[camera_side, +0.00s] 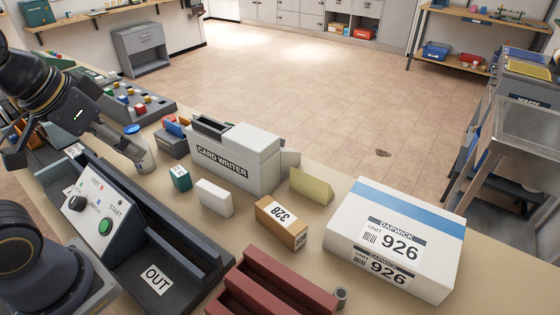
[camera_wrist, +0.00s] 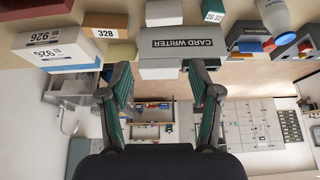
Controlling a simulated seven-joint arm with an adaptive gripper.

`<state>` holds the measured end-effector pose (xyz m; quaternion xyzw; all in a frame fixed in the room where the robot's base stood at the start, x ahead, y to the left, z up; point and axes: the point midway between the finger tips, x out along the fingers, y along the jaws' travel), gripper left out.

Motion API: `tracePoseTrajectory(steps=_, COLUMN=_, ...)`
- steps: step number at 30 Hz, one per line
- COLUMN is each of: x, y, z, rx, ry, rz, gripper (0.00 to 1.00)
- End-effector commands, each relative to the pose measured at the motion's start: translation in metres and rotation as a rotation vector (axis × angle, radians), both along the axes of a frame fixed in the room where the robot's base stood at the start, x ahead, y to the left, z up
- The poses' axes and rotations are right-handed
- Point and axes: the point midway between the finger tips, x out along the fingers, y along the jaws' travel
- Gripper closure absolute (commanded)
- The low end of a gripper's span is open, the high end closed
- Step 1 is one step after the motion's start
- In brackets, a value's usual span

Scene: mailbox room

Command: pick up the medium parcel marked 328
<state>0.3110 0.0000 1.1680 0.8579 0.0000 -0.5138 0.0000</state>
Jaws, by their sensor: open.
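The parcel marked 328 (camera_side: 281,224) is a tan-orange box with a white label, lying on the table between the card writer and a large white parcel marked 926 (camera_side: 395,240). In the wrist view, which appears upside down, the parcel marked 328 (camera_wrist: 105,24) is at the upper left, beside the 926 parcel (camera_wrist: 52,48). My gripper (camera_wrist: 160,72) is open, with nothing between its fingers, and stands apart from the parcel. The card writer (camera_wrist: 178,42) shows beyond the fingertips. In the side view my arm is at the far left and my fingers are not clear.
Near the parcel are a yellow-green wedge-shaped block (camera_side: 311,186), a white box (camera_side: 214,198), a teal box (camera_side: 180,178) and a dark red rack (camera_side: 270,285). The card writer (camera_side: 237,160) stands behind. A dark OUT tray (camera_side: 180,270) and control panel (camera_side: 97,218) are at left.

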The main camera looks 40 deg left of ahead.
Motion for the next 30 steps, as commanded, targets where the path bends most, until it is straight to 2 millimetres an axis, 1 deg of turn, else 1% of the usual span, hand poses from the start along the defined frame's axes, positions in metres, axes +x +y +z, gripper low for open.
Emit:
tracePoseTrajectory(steps=1, x=0.000, y=0.000, z=0.000, rx=0.000, ry=0.000, rz=0.000, gripper=0.29)
tracePoseTrajectory(steps=3, x=0.000, y=0.000, z=0.000, rx=0.000, ry=0.000, rz=0.000, gripper=0.24)
tracePoseTrajectory(steps=10, x=0.000, y=0.000, z=0.000, rx=0.000, ry=0.000, rz=0.000, gripper=0.24)
tracePoseTrajectory(steps=13, x=0.000, y=0.000, z=0.000, rx=-0.017, ry=0.000, rz=0.033, gripper=0.24)
tracePoseTrajectory(steps=16, x=0.000, y=0.000, z=0.001, rx=-0.080, ry=0.002, rz=0.147, gripper=0.24)
tracePoseTrajectory(steps=17, x=0.001, y=-0.001, z=0.005, rx=-0.109, ry=-0.005, rz=0.197, gripper=0.24)
tracePoseTrajectory(steps=19, x=0.009, y=-0.001, z=0.020, rx=-0.193, ry=-0.026, rz=0.336, gripper=0.24)
tracePoseTrajectory(steps=20, x=0.014, y=-0.001, z=0.026, rx=-0.234, ry=-0.027, rz=0.402, gripper=0.24)
tracePoseTrajectory(steps=23, x=0.040, y=-0.006, z=0.043, rx=-0.374, ry=0.001, rz=0.624, gripper=0.24)
tracePoseTrajectory(steps=25, x=0.064, y=-0.013, z=0.051, rx=-0.464, ry=0.045, rz=0.782, gripper=0.24)
tracePoseTrajectory(steps=28, x=0.104, y=-0.029, z=0.052, rx=-0.558, ry=0.122, rz=0.999, gripper=0.24)
tracePoseTrajectory(steps=29, x=0.117, y=-0.036, z=0.050, rx=-0.577, ry=0.146, rz=1.058, gripper=0.24)
tracePoseTrajectory(steps=30, x=0.133, y=-0.045, z=0.044, rx=-0.594, ry=0.178, rz=1.135, gripper=0.24)
